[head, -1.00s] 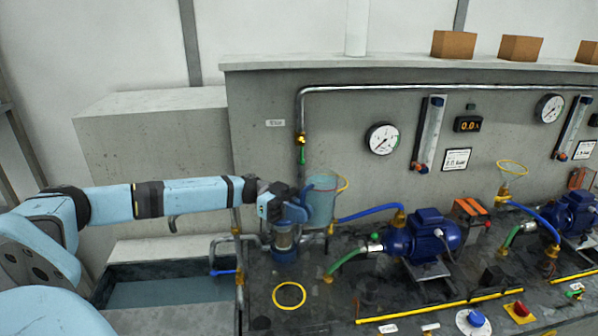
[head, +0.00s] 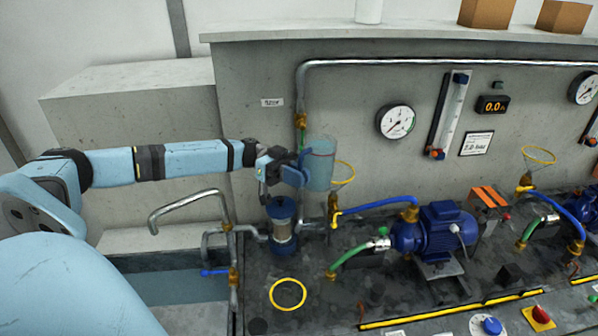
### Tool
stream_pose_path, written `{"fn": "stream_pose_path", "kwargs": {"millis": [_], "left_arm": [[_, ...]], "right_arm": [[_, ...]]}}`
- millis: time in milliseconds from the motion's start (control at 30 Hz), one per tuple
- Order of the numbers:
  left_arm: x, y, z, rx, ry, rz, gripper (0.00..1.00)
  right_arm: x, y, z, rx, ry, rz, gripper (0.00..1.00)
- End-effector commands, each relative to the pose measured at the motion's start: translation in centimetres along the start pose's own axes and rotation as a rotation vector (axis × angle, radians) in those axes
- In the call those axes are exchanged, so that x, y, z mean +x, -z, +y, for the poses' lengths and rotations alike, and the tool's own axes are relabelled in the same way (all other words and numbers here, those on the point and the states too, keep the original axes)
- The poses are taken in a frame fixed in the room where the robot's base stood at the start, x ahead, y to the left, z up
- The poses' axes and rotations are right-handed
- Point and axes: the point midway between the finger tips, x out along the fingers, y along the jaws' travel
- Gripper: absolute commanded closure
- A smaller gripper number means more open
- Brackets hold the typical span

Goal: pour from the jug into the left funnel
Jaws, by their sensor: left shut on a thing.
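The jug (head: 321,164) is a clear, bluish cylinder with a red line near its top. My left gripper (head: 300,170) is shut on its left side and holds it in the air above the bench, nearly upright. The left funnel (head: 343,181) shows its yellow rim just right of and partly behind the jug, which hides part of it. The jug's rim is higher in the picture than the funnel's rim. I see no stream from the jug. My right gripper is not in view.
A blue-capped filter (head: 282,228) stands below my left gripper. A flat yellow ring (head: 288,294) lies on the bench. A blue pump (head: 436,232) and another funnel (head: 538,157) are to the right. A bent metal spout (head: 188,200) rises over the basin at left.

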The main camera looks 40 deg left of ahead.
Motion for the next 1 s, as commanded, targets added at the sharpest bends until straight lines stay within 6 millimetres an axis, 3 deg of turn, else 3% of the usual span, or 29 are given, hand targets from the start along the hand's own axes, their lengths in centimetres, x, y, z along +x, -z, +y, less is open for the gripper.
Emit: {"fn": "stream_pose_path", "kwargs": {"millis": [500,1000], "left_arm": [[0.0,-3.4,0.3,-0.192,0.0,0.002,1.0],[0.0,-3.7,0.4,-0.213,0.0,0.002,1.0]], "right_arm": [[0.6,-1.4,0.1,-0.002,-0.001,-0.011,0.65],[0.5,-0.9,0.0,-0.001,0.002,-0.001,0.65]]}}
